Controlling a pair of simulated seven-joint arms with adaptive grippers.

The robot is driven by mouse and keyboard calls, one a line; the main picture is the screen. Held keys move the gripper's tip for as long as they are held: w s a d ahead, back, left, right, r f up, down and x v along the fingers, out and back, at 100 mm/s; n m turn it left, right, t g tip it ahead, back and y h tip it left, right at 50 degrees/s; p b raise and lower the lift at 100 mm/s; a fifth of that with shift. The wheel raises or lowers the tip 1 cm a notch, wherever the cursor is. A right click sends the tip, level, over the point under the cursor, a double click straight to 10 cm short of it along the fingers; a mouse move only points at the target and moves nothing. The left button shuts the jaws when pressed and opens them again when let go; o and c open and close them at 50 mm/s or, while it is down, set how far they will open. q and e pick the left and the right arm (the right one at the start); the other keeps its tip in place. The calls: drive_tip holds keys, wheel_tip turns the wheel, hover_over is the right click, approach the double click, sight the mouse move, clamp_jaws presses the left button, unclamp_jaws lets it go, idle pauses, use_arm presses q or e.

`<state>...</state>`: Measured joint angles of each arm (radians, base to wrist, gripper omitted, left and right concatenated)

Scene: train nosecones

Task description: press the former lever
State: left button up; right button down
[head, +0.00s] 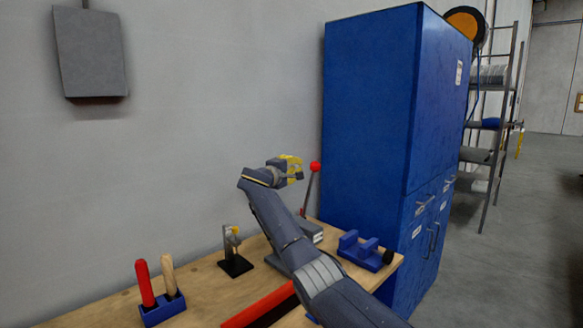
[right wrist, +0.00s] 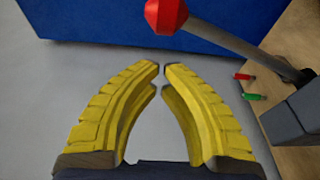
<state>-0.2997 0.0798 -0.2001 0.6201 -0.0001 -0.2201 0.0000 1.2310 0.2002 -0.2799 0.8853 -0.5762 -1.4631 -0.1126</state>
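The lever has a red ball knob (head: 315,166) on a thin grey shaft (head: 307,192) that rises from a grey base (head: 313,232) at the back of the bench. My right gripper (head: 298,167), with yellow fingers, is just left of the knob at about its height. In the right wrist view the knob (right wrist: 165,14) is beyond the fingertips (right wrist: 161,67), apart from them, and the shaft slants down to the right. The fingertips nearly meet, with nothing between them. My right arm hides part of the lever's base. My left gripper is not in view.
A tall blue cabinet (head: 370,105) stands close behind and right of the lever. On the wooden bench (head: 205,285) are a blue vise-like fixture (head: 362,255), a small dark stand (head: 235,264), a blue tool holder (head: 162,310) and a long red bar (head: 258,308).

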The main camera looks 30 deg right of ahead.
drive_tip(key=shift+s+d, duration=0.6)
drive_tip(key=shift+s, duration=0.1)
